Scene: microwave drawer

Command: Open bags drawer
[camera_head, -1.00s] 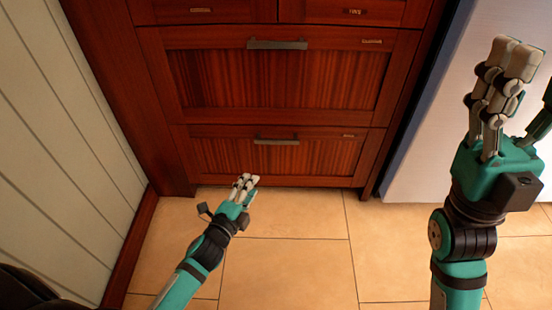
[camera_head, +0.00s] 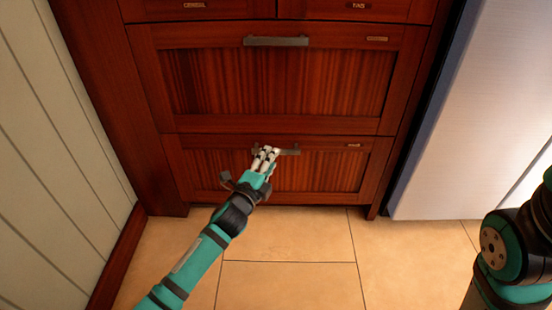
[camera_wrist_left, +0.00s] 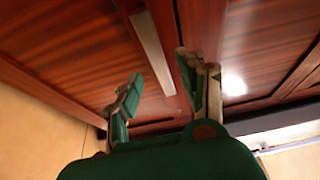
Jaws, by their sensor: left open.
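The wooden cabinet has a bottom drawer (camera_head: 320,172) with a metal bar handle (camera_head: 289,151), and both are closed flush with the front. A wider drawer (camera_head: 290,85) with its own handle (camera_head: 276,41) is above it. Small labels sit on the drawer fronts; they are too small to read surely. My left gripper (camera_head: 265,153) is open at the bottom drawer's handle and hides part of it. In the left wrist view a bar handle (camera_wrist_left: 152,50) shows between the spread fingers (camera_wrist_left: 163,88); I cannot tell whether they touch it. My right gripper is out of view.
Two more drawer fronts sit at the top edge, left (camera_head: 195,8) and right (camera_head: 358,8). A white panelled wall (camera_head: 60,150) is on the left, a pale appliance (camera_head: 440,120) on the right. The tiled floor (camera_head: 300,250) is clear in front.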

